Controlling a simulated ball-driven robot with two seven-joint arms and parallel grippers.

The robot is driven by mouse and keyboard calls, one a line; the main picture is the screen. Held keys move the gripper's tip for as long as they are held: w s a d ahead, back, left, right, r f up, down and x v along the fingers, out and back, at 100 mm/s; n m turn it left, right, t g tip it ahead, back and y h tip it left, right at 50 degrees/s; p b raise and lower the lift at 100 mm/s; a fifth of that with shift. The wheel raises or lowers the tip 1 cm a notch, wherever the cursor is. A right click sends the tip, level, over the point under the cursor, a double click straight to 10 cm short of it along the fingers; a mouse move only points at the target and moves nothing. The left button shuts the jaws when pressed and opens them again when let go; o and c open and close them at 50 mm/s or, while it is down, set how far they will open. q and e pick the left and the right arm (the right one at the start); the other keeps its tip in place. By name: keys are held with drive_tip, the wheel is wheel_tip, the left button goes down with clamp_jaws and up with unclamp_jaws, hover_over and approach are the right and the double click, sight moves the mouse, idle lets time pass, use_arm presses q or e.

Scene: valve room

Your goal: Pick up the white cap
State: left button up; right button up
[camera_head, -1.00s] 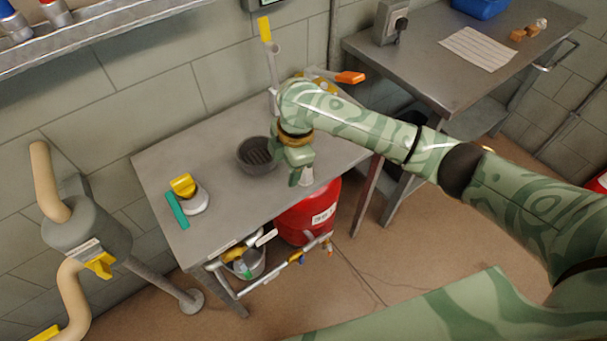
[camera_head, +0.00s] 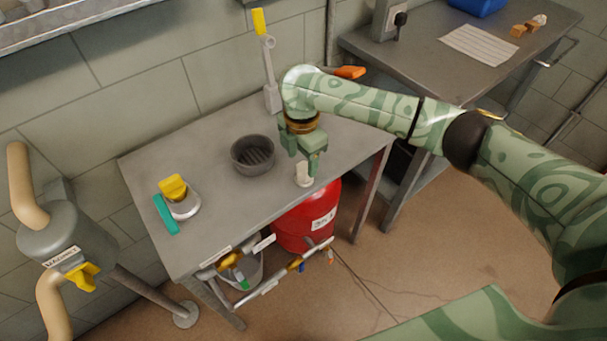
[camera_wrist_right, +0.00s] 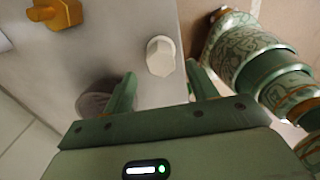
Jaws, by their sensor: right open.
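The white cap (camera_head: 304,176) stands on the grey metal table, close to its front edge. In the right wrist view the cap (camera_wrist_right: 160,55) has a faceted side and lies ahead of the gap between my fingers. My right gripper (camera_head: 303,158) points down just above the cap, and its green fingers partly hide it in the head view. In the right wrist view my right gripper (camera_wrist_right: 160,74) is open, with nothing held between its fingers. My left gripper is not in view.
A dark round bowl (camera_head: 253,155) stands left of the gripper. A yellow-topped item (camera_head: 174,188) and a teal block (camera_head: 165,214) lie farther left. A grey upright post with a yellow tip (camera_head: 268,75) stands behind. A red tank (camera_head: 305,222) is under the table (camera_head: 205,140).

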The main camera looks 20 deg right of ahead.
sight(304, 167)
drive_tip(key=f+b, duration=0.2)
drive_tip(key=f, duration=0.1)
drive_tip(key=f+b, duration=0.1)
drive_tip(key=f, duration=0.1)
drive_tip(key=shift+d+f, duration=0.15)
drive_tip(key=shift+d, duration=0.1)
drive_tip(key=shift+r, duration=0.2)
drive_tip(key=shift+c, duration=1)
drive_tip(key=c, duration=0.9)
drive_tip(key=shift+o, duration=0.2)
